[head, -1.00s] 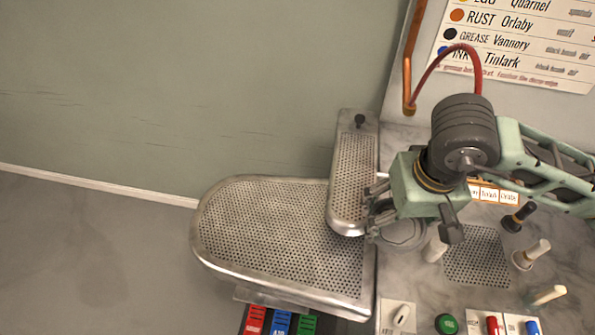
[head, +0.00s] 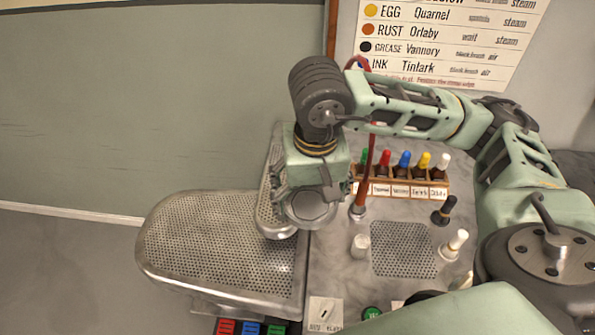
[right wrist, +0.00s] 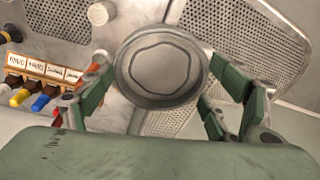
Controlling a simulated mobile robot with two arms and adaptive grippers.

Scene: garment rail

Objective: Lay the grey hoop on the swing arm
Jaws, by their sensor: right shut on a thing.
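In the right wrist view the hoop (right wrist: 160,100) sits between the two fingers of the gripper (right wrist: 158,68). The perforated swing arm (right wrist: 165,122) shows behind and below it. The hoop looks held above the arm; the exact gap cannot be told. My left gripper is not in view.
A large perforated board (head: 215,245) lies left of the swing arm. A bottle rack (head: 400,188) stands at the back right.

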